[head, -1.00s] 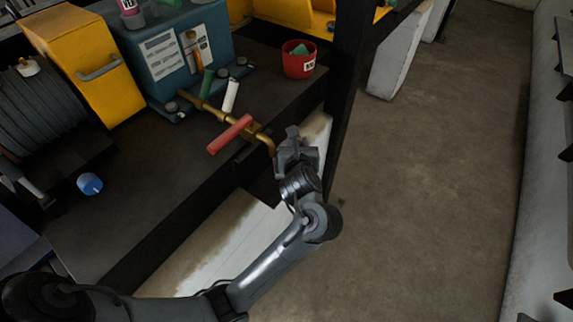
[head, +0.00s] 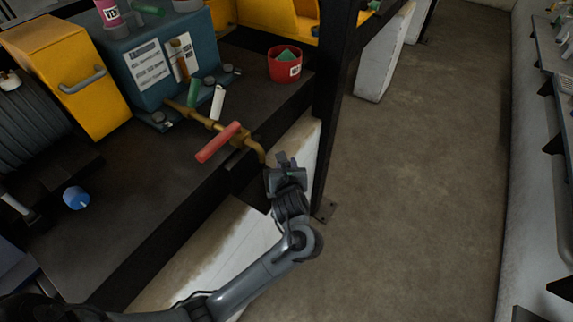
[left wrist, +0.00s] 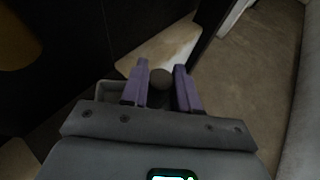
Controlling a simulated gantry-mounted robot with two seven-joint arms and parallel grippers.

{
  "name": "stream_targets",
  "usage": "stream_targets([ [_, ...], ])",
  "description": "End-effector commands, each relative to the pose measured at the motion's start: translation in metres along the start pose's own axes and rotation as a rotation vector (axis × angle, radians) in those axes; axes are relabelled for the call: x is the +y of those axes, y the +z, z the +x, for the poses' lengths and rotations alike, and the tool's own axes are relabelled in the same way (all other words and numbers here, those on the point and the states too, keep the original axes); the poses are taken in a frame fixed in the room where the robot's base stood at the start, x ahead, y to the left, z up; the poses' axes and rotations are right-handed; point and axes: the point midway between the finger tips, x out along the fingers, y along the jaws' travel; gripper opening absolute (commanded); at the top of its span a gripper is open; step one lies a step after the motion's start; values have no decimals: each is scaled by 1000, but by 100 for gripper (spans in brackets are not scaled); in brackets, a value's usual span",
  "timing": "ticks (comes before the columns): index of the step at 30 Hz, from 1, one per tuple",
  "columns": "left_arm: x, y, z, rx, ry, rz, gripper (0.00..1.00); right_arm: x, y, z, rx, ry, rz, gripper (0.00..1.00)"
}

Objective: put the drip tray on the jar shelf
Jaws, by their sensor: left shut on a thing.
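My left gripper (head: 284,160) is beside the open end of a brass pipe (head: 254,147), past the front edge of the dark bench. In the left wrist view its two purple fingers (left wrist: 160,86) stand either side of a dark round knob (left wrist: 161,78). A pale grey box-like rim (left wrist: 108,90), perhaps the drip tray, shows behind the left finger; most of it is hidden. I cannot make the tray out in the head view. A grey wall shelf (head: 548,52) with small items runs along the right edge; I cannot tell whether it is the jar shelf. My right gripper is out of view.
A dark post (head: 334,100) stands just beyond my left gripper. The bench (head: 120,200) holds a teal machine (head: 150,62), a yellow box (head: 68,65), a red bucket (head: 284,70) and a blue knob (head: 76,197). The brown floor (head: 420,180) to the right is clear.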

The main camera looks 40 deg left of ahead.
Motion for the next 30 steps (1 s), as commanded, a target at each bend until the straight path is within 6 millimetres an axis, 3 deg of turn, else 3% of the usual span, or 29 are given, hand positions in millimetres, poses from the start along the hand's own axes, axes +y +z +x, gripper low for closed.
stream_targets([
  [3,0,-3,1,-1,-1,-1,0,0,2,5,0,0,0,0],
  [4,0,-2,1,0,0,0,34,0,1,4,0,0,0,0],
  [9,0,-2,1,0,0,0,56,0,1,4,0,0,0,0],
  [21,0,4,-1,-1,0,1,56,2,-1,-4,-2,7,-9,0],
  [30,-1,2,-45,3,-2,-3,56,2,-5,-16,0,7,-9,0],
])
